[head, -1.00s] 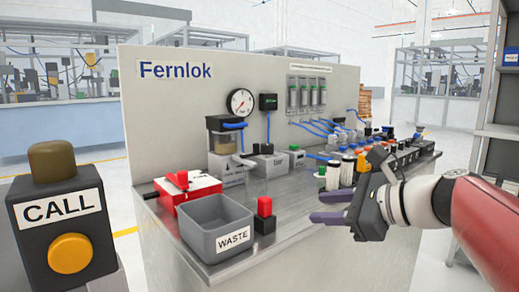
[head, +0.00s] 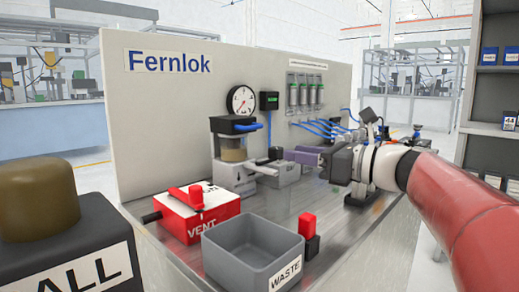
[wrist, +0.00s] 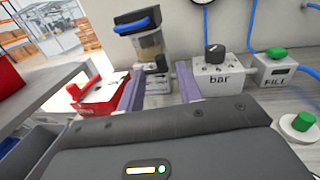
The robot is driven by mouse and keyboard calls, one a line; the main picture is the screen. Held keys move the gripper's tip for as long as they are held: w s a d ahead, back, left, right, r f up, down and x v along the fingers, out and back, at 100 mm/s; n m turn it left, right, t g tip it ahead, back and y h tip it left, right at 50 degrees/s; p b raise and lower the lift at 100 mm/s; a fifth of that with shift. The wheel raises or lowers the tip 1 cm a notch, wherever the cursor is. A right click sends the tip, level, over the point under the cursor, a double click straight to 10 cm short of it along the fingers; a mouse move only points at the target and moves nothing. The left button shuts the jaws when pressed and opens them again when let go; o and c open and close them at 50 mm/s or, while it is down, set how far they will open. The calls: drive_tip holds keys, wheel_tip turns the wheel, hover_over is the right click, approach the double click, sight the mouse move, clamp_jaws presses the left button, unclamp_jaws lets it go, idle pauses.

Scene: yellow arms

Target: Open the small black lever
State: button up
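A small black knob or lever (wrist: 214,52) sits on top of a light grey block marked "bar" (wrist: 225,82), right of my fingers in the wrist view. A small black part also shows behind the fingertips in the head view (head: 275,153). A second short black handle (head: 152,216) sticks out from the left of the red VENT box (head: 200,222). I cannot tell which one the task means. My gripper (wrist: 160,68) is open, with two purple fingers apart and nothing seen held. In the head view my gripper (head: 292,156) points left above the bench.
A blue-levered filter unit (head: 233,140) stands left of my fingers. A grey WASTE bin (head: 245,248) and a red-topped black switch (head: 308,228) are at the bench front. A green-topped FILL block (wrist: 275,68) is to the right in the wrist view. The CALL post (head: 60,235) is near left.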

sight(272, 149)
drive_tip(key=x, duration=0.7)
drive_tip(key=shift+a, duration=0.15)
clamp_jaws()
